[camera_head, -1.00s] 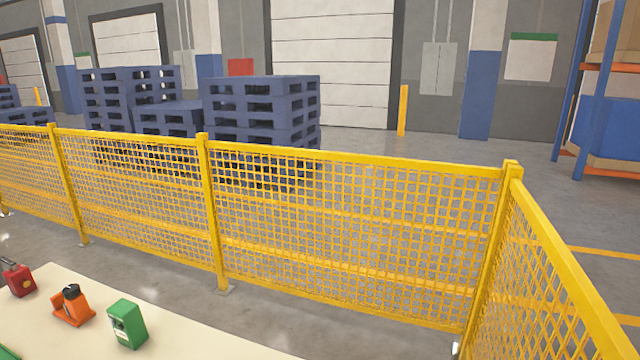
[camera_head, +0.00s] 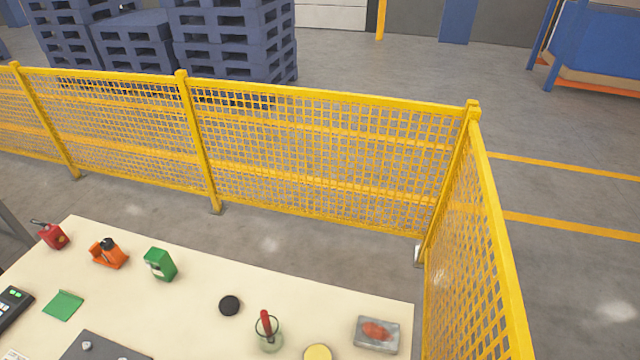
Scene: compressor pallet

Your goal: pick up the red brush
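A red handle (camera_head: 266,320), which looks like the red brush, stands slightly tilted in a pale greenish glass jar (camera_head: 268,341) near the front of the cream table. Its lower end is inside the jar and hard to make out. A grey tray or box (camera_head: 363,345) with a red-orange item (camera_head: 376,331) in it is to the right of the jar; I cannot tell what that item is. Neither of my grippers is in view.
Yellow mesh fencing (camera_head: 330,160) runs behind and along the right.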

